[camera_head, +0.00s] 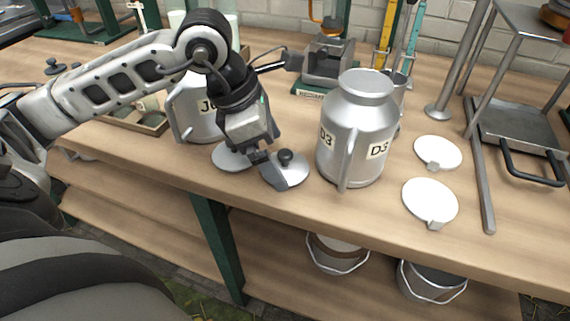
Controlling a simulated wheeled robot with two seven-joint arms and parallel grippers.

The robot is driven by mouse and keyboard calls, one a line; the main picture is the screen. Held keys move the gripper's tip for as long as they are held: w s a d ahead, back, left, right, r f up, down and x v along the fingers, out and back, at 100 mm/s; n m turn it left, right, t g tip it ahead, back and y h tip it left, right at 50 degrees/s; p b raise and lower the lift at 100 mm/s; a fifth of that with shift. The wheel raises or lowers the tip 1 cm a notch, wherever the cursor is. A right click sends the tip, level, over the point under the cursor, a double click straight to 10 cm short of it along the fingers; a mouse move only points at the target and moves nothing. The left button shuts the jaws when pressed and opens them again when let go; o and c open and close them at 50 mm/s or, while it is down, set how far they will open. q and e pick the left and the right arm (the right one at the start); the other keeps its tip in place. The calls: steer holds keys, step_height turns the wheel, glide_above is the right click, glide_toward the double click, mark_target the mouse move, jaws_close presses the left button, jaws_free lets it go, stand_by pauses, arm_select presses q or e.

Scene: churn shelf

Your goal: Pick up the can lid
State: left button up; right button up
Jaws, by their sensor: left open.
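A grey metal can lid (294,174) with a black knob lies on the bench, left of the milk can marked D3 (353,133). A second grey disc, probably another lid (226,158), lies just left of it, partly hidden by my gripper. My left gripper (264,166) is open and points down at the left side of the knobbed lid, its fingers left of the knob. I cannot tell whether a finger touches the lid. Another can (193,113) stands behind my gripper, its label partly covered. My right gripper is not in view.
Two white discs with tabs (435,152) (428,201) lie right of the D3 can. A metal bar (483,180) and a black-handled tray (520,130) are farther right. Two buckets (336,255) (432,284) stand on the lower shelf, below the bench's front edge.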

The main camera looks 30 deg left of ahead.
arm_select(q)
steer(key=shift+x, duration=1.25)
steer(key=c, duration=1.1)
steer(key=shift+o, duration=0.2)
steer(key=shift+r, duration=0.1)
